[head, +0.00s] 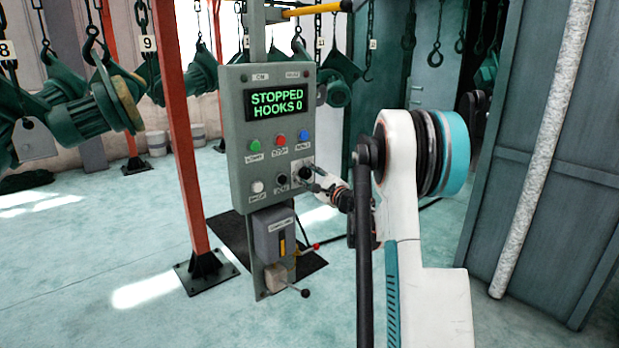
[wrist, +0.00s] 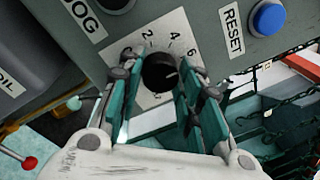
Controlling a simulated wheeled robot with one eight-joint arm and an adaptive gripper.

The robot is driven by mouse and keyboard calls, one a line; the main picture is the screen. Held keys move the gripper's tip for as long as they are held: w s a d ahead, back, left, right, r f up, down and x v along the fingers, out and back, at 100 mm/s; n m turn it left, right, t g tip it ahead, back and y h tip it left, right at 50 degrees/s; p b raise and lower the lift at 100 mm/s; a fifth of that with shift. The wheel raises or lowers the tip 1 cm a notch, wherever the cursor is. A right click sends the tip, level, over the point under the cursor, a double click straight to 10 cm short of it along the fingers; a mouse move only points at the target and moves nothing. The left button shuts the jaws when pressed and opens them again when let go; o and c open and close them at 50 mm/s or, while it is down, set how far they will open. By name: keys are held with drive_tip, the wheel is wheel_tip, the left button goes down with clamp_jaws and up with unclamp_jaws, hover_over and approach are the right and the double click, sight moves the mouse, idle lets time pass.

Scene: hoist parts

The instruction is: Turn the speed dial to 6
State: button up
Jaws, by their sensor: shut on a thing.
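The speed dial is a round black knob (wrist: 160,70) on a pale square scale plate (wrist: 150,98). The numbers 2, 4 and 6 show around it in the wrist view. A small pale mark shows on the knob's right side, but I cannot tell which number it points to. My gripper (wrist: 163,76) is shut on the knob, with one teal finger on each side. In the head view, my gripper (head: 313,180) reaches the lower right of the grey control panel (head: 236,140) and partly hides the dial. The panel display (head: 275,105) reads "STOPPED HOOKS 0".
A blue RESET button (wrist: 268,18) is close to the dial. Green (head: 254,145) and red (head: 279,139) buttons sit above; a white button (head: 257,187) is lower left. A grey box (head: 274,235) and levers are below. An orange post (head: 184,130) stands left.

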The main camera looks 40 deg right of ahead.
idle(0.4)
drive_tip(key=o, duration=1.1)
drive_tip(key=shift+c, duration=0.2)
drive_tip(key=s, duration=1.2)
drive_tip(key=shift+a+f, duration=0.4)
drive_tip(key=shift+a, duration=0.05)
